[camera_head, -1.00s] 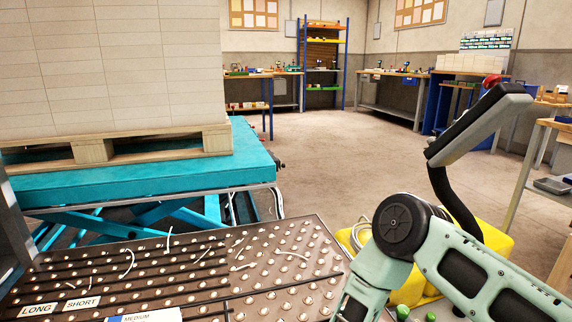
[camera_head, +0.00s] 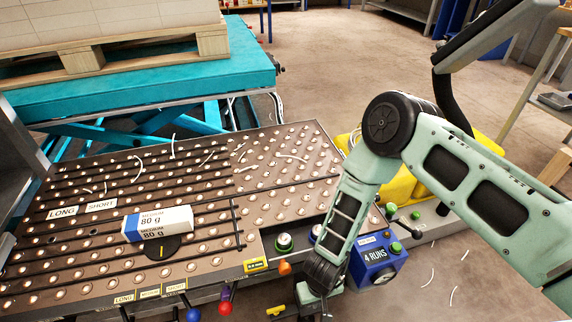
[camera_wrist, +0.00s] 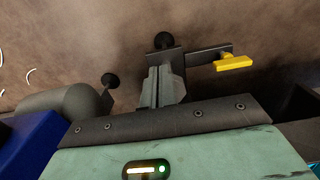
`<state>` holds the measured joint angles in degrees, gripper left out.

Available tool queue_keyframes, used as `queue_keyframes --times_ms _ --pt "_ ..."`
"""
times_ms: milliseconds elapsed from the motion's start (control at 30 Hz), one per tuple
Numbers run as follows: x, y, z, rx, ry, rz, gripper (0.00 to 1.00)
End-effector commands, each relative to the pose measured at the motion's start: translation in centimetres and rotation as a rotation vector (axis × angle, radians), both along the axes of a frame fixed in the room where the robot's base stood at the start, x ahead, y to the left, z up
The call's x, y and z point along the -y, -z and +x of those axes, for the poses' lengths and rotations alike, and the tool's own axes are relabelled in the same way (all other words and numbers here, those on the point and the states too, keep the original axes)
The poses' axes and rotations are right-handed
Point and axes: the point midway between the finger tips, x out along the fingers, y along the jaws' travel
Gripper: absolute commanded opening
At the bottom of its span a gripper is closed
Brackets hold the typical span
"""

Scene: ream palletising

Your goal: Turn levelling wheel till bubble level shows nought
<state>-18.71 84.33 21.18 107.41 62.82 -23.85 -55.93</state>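I cannot pick out a levelling wheel or a bubble level for certain in either view. A small yellow plate (camera_head: 255,264) with dark marks, too small to read surely, sits on the front edge of the roller table (camera_head: 215,222). My gripper (camera_head: 322,296) points down just off the table's front edge, left of the blue box. The wrist view shows its green housing with a lit white bar and a green dot. Grey finger-like parts stand close together there, and whether they hold anything is unclear. A yellow-ended lever (camera_wrist: 234,62) shows beyond them.
A white and blue ream (camera_head: 158,224) lies on the roller table. A blue box (camera_head: 378,260) marked "4 RUNS" stands right of my gripper. Red (camera_head: 225,308) and blue (camera_head: 193,314) knobs stick out in front. A teal lift (camera_head: 150,75) bears a loaded pallet.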

Motion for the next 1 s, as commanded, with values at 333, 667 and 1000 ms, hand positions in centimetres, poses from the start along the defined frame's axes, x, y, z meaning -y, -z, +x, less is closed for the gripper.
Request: queue_keyframes --times_ms 333,667,1000 --pt "0.7 0.0 0.6 0.003 0.002 -0.001 0.0" --pt "1.1 -0.1 -0.1 0.002 0.002 0.0 0.0" --pt "1.1 -3.0 -0.3 0.0 0.0 0.0 0.0"
